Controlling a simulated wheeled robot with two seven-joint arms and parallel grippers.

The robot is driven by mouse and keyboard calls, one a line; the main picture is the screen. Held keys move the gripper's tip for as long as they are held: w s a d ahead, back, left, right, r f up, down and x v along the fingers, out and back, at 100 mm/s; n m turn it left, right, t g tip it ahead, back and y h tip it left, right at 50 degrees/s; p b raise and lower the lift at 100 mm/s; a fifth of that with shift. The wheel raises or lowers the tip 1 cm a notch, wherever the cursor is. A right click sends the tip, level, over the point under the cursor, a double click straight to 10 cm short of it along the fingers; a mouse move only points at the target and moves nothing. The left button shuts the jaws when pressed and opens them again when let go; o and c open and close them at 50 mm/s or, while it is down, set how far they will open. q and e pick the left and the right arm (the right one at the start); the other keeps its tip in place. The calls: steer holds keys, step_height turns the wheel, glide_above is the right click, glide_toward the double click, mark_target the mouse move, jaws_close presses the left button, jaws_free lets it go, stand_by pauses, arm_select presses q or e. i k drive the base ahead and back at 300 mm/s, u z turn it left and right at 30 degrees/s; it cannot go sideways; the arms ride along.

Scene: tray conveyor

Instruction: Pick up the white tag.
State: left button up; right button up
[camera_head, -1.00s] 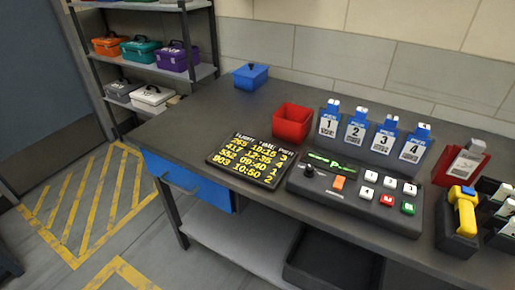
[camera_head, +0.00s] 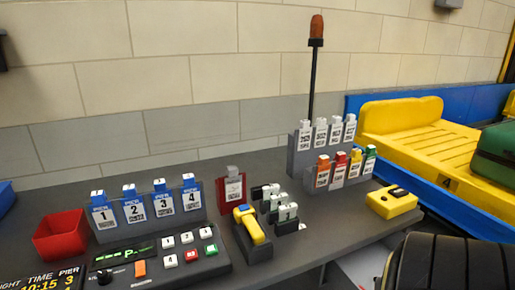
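Several white tags with dark print stand upright in the back row of a grey stepped rack (camera_head: 300,160); one of them is the white-topped tag (camera_head: 320,133). In the rack's front row stand tags with orange, red, yellow and green tops, such as the orange-topped tag (camera_head: 322,171). A tag with a pale grey top and white label (camera_head: 234,188) stands in a dark red holder (camera_head: 222,201). Which of these is the task's white tag, I cannot tell. Neither of my grippers is in view.
Blue-topped tags numbered 1 to 4 (camera_head: 135,205) stand left of the red holder. A button panel (camera_head: 160,266), red bin (camera_head: 60,236), yellow scanner (camera_head: 249,224) and yellow device (camera_head: 391,202) sit on the table. A yellow tray (camera_head: 405,130) lies right. A large black ribbed object (camera_head: 455,265) fills the lower right.

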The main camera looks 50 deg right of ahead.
mark_target(321, 130)
steer(key=z, duration=2.2)
